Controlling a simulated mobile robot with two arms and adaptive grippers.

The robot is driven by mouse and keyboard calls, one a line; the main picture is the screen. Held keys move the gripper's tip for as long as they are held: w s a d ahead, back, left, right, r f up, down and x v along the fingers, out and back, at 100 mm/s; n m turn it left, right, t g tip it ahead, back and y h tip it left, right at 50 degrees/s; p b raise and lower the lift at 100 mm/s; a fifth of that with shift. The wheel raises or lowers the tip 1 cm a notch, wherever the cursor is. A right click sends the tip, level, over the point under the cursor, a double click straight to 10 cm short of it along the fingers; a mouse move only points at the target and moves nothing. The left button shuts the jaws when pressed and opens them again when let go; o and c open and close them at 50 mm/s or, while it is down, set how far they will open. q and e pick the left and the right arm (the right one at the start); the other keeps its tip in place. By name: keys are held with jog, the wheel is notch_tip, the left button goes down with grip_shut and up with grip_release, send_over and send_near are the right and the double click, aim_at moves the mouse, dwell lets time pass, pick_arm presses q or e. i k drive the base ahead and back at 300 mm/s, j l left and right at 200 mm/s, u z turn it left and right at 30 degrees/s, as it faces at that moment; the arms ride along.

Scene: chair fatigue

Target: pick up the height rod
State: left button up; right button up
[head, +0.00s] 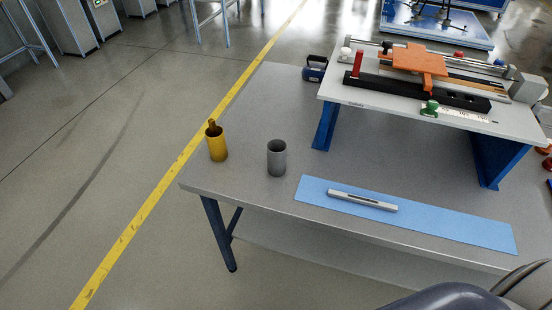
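No object here is clearly marked as the height rod. A yellow cup (217,147) stands near the left end of the grey table, with a short brownish-yellow piece (212,126) sticking up from its top. A grey open cylinder (277,158) stands upright just right of it. A silver bar (362,200) with dark windows, like a spirit level, lies flat on a blue mat (455,228) along the table's front. I cannot tell which of these is the rod. Neither of my grippers is in view.
A white-topped stand (380,107) on blue legs carries an orange plate (420,60), rails and a red post (358,64). A dark blue device (314,68) sits at its left. The table (245,115) is bare behind the cups. A dark rounded shape fills the bottom right.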

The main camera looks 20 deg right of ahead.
aim_at(332, 193)
jog(key=z, duration=1.35)
